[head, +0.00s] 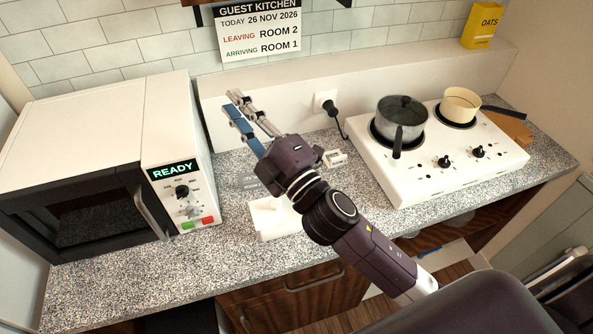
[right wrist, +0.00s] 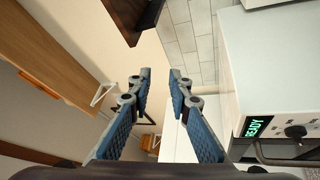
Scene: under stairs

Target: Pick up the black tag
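I cannot pick out a black tag in either view; my right arm and gripper cover part of the counter. My right gripper (head: 233,103) is held above the counter between the microwave and the hob, its fingers pointing toward the back wall. In the right wrist view its two blue-padded fingers (right wrist: 160,78) stand apart with nothing between them. A white tray-like piece (head: 270,216) lies on the counter, partly behind my right arm. A small white item (head: 335,158) lies just right of the gripper. My left gripper is not in view.
A white microwave (head: 105,125) reading READY stands at left. A white two-plate hob (head: 440,165) stands at right with a lidded grey pot (head: 402,118) and a cream pan (head: 461,104). A black plug (head: 330,107) sits in the wall socket. The counter's front strip (head: 130,275) is clear.

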